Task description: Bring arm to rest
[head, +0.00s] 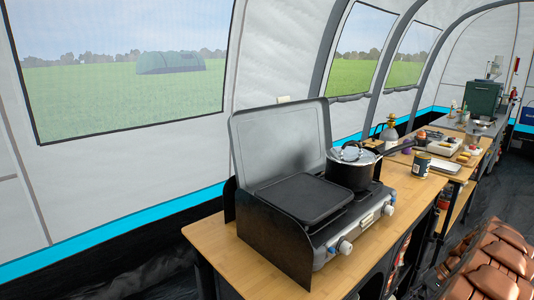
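My arm and gripper do not show in the head view. A camp stove (315,228) with a raised grey lid (280,140) stands on a wooden table (205,236). A dark griddle plate (304,195) covers its left side. A black pot (352,172) with a lid sits on its right side, its handle pointing right.
Behind the stove, a dark can (421,164), a gas canister (389,134) and trays of small items stand on the worktop. A green box (483,98) is farther back. Brown padded seating (490,262) is at the lower right. Dark floor shows between seating and tables.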

